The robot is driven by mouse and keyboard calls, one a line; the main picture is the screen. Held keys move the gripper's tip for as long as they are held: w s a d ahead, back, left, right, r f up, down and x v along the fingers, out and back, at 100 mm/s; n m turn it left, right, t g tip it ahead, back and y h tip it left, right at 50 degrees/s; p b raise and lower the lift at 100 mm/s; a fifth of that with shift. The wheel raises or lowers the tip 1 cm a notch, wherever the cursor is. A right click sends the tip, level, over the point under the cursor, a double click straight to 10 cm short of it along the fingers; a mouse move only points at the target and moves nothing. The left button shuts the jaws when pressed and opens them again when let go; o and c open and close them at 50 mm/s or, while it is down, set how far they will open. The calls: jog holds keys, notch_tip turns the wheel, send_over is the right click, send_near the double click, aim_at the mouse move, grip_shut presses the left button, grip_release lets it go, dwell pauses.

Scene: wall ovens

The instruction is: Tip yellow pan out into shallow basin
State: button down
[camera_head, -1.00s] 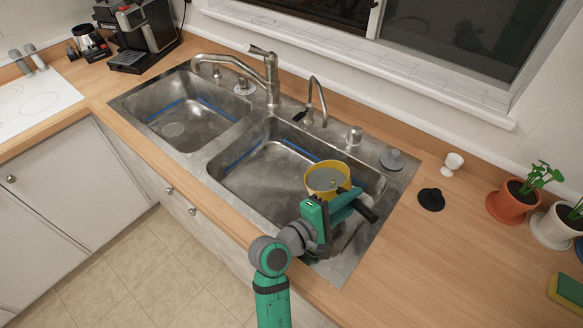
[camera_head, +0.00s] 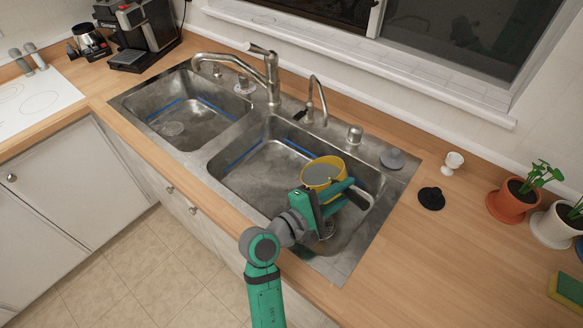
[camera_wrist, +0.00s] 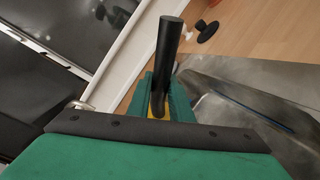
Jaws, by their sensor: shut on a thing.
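The yellow pan (camera_head: 322,184) is held over the right basin of the double sink, near its right part. Its inside looks grey, and I cannot tell what it holds. My gripper (camera_head: 338,195) is shut on the pan by its black handle (camera_head: 357,198), which sticks out to the right. In the wrist view the handle (camera_wrist: 167,55) rises from between the green jaws (camera_wrist: 162,105), with a sliver of yellow below. The left basin (camera_head: 205,125) looks smaller and shallower than the right basin (camera_head: 250,170). Both have blue lines on their walls. My arm hides part of the right basin.
The main faucet (camera_head: 270,75) stands behind the divider, with a thin second tap (camera_head: 318,98) to its right. A black stopper (camera_head: 431,198), white cup (camera_head: 453,162) and potted plants (camera_head: 512,205) stand on the right counter. A coffee machine (camera_head: 140,35) is back left.

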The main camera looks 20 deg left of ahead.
jog(key=shift+n+t+h, duration=0.3)
jog(key=shift+n+h, duration=0.1)
jog(key=shift+n, duration=0.5)
jog(key=shift+w+a+r+p, duration=0.25)
jog(key=shift+a+r+p, duration=0.1)
jog(key=shift+a+r, duration=0.45)
jog(key=shift+w+a+r+p, duration=0.25)
jog(key=shift+a+r, duration=0.35)
jog(key=shift+a, duration=0.35)
jog(key=shift+w+a+r+n+p, duration=0.2)
jog(key=shift+a+r+n+p, duration=0.2)
jog(key=shift+a+r+n, duration=0.4)
jog(key=shift+a+r+t, duration=0.2)
jog(key=shift+a+t, duration=0.1)
jog(key=shift+w+a+r+n+t+p, duration=0.15)
jog(key=shift+a+r+n+p, duration=0.1)
jog(key=shift+a+r+n, duration=0.25)
jog(key=shift+w+a+r+n+t+p, duration=0.1)
jog(key=shift+a+r+n+t+p, duration=0.1)
jog(key=shift+a+r+n, duration=0.25)
jog(key=shift+a, duration=0.15)
jog(key=shift+w+a+r+n, duration=0.1)
jog(key=shift+w+a+n, duration=0.05)
jog(key=shift+a+n, duration=0.15)
jog(key=shift+w+a+r+n+t+p, duration=0.25)
jog(key=shift+a+r+n+p, duration=0.2)
jog(key=shift+a+n, duration=0.25)
jog(key=shift+a, duration=0.1)
